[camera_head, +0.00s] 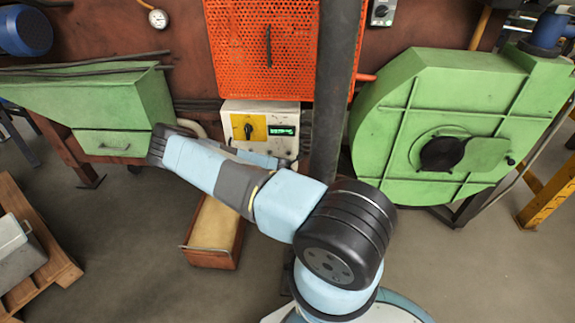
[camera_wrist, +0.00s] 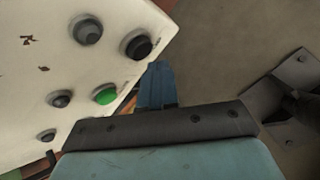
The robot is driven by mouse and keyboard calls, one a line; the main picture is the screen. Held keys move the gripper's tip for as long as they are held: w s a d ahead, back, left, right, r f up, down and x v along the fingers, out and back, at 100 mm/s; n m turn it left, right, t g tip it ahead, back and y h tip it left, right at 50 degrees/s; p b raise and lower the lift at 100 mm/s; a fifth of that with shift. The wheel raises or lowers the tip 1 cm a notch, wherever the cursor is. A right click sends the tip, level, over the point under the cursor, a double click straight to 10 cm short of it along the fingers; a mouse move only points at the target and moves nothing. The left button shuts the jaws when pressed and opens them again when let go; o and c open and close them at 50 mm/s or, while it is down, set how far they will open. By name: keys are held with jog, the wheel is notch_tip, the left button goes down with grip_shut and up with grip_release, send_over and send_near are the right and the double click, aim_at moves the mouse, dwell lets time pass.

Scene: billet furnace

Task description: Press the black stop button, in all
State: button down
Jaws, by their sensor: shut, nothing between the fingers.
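In the wrist view, a cream panel (camera_wrist: 45,65) fills the left side. A black button (camera_wrist: 137,45) with a dark collar sits near its right edge; the small label beside it is unreadable. A green button (camera_wrist: 105,95) is nearby. My gripper (camera_wrist: 156,68) is shut and empty, its blue fingers beside the panel's edge, between and to the right of these two buttons. I see no contact with the black button.
Other dark knobs (camera_wrist: 88,30) are on the panel. The box also carries a yellow plate (camera_head: 240,121) with a rotary switch and a green display (camera_head: 282,131). A dark post (camera_head: 338,80) stands close right of it. A green housing (camera_head: 435,110) stands further right.

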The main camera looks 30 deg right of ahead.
jog(key=shift+s, duration=0.1)
jog(key=shift+s+a, duration=0.7)
jog(key=shift+s, duration=0.3)
jog(key=shift+s+a, duration=0.65)
jog(key=shift+s, duration=0.35)
